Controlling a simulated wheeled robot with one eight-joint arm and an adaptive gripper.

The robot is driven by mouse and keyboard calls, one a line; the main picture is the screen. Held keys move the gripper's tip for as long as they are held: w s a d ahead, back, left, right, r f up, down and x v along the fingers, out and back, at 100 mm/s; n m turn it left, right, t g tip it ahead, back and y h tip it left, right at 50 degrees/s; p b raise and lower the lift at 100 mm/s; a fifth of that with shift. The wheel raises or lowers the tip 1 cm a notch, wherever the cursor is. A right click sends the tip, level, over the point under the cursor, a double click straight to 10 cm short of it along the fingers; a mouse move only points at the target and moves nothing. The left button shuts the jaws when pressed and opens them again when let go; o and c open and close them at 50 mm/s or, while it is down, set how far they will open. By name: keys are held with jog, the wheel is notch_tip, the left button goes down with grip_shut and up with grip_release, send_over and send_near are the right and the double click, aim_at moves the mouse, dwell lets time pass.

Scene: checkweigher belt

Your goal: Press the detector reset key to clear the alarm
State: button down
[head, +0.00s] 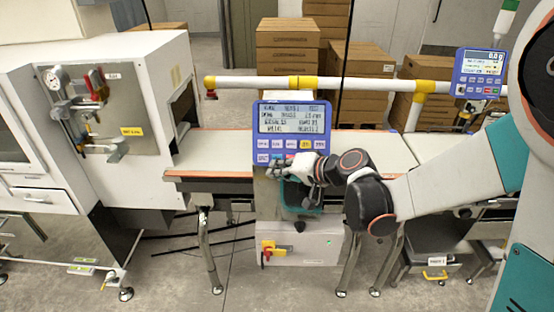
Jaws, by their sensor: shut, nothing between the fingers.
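The blue control panel (291,106) with a grey text display faces me in the middle of the head view. Its key rows run under the display, with a yellow key (305,144) toward the right. I cannot read which key is the detector reset key. My gripper (280,168) is shut and empty at the panel's lower edge, in front of the lower key row. It hides part of that row, and I cannot tell whether the fingertips touch a key. My arm reaches in from the right.
The conveyor belt (225,140) runs behind the panel. A white detector cabinet (145,110) stands at left. A second blue panel (480,72) is at upper right. A red and yellow switch (268,250) is on the lower cabinet. Cartons stand behind.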

jog(key=w+f+b, duration=0.2)
jog(key=w+f, duration=0.1)
jog(key=w, duration=0.4)
jog(key=shift+f+b, duration=0.3)
jog(key=shift+f, duration=0.05)
jog(key=shift+w+d, duration=0.1)
jog(key=shift+w, duration=0.05)
dwell(1.0)
jog(key=shift+w+f, duration=0.15)
jog(key=shift+w, duration=0.15)
jog(key=shift+w+f+b, duration=0.2)
jog(key=shift+w+b, duration=0.15)
jog(key=shift+b, duration=0.1)
dwell(0.7)
dwell(0.3)
jog(key=shift+s+r, duration=0.4)
jog(key=shift+s, duration=0.35)
jog(key=shift+s, duration=0.1)
jog(key=shift+s+r+p, duration=0.3)
jog(key=shift+s+r, duration=0.05)
jog(key=shift+s, duration=0.35)
jog(key=shift+s+r+p, duration=0.3)
jog(key=shift+s+r, duration=0.1)
jog(key=shift+s, duration=0.35)
jog(key=shift+s+r+p, duration=0.3)
jog(key=shift+s+r, duration=0.05)
jog(key=shift+s, duration=0.35)
